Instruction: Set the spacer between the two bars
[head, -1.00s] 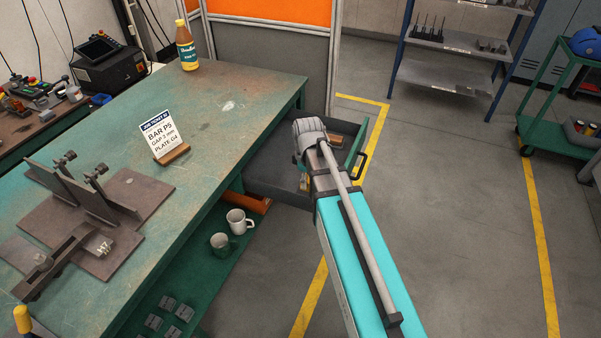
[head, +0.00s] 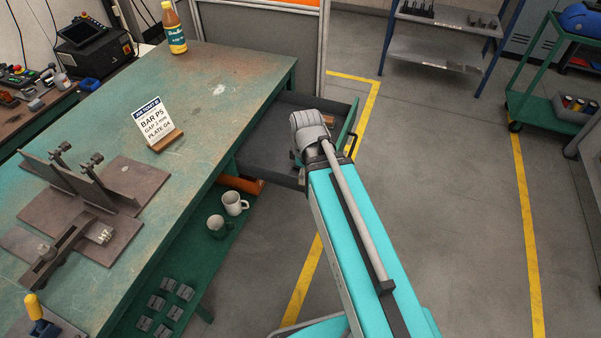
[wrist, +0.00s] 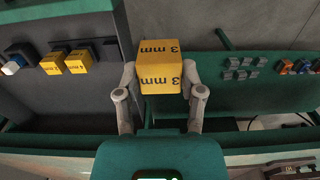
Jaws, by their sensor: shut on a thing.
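In the wrist view, my gripper (wrist: 164,92) is shut on a yellow spacer (wrist: 160,66) marked "3 mm", with one finger on each side. The spacer is held in front of the open drawer (wrist: 80,20) and the green shelf. In the head view, my arm reaches to the drawer (head: 262,150) and its wrist hides the gripper and spacer. The fixture (head: 140,180) with upright dark bars (head: 82,182) and small clamps stands on the bench at left. I cannot clearly see the gap between the bars.
Two yellow blocks (wrist: 79,62) lie in the drawer. Two mugs (head: 234,203) and several grey blocks (head: 170,300) sit on the lower shelf.

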